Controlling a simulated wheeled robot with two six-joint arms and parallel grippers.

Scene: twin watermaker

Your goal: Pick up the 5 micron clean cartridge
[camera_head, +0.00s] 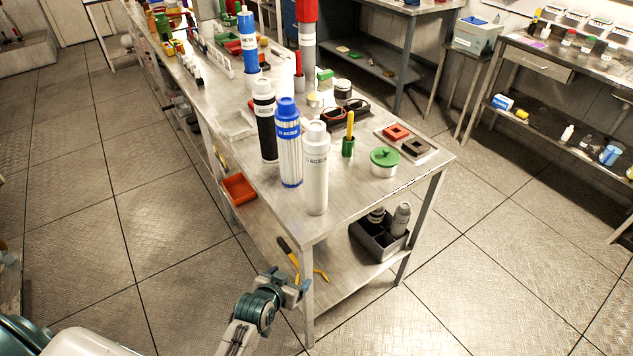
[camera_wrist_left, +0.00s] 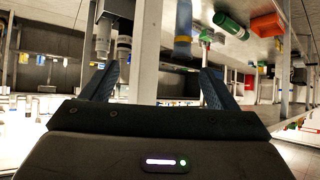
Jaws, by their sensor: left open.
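The white cartridge (camera_head: 316,175) stands upright at the near corner of the metal workbench, and its small label seems to read 5 MICRON. Close to its left stand a blue-capped cartridge (camera_head: 288,148) with a blue MICRON label and a black cartridge with a white cap (camera_head: 265,125). My left gripper (camera_head: 288,283) is open and empty. It is below the bench top, in front of the near bench leg, apart from the cartridges. In the left wrist view its two fingers (camera_wrist_left: 158,88) are spread with a pale upright post beyond them. My right gripper is not in view.
The bench top (camera_head: 350,200) is bare right of the white cartridge. A green-lidded tub (camera_head: 384,162) and a green cup with a yellow handle (camera_head: 349,145) stand nearby. The lower shelf holds a dark crate (camera_head: 378,240) and yellow-handled tools (camera_head: 300,260). Floor at the right is clear.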

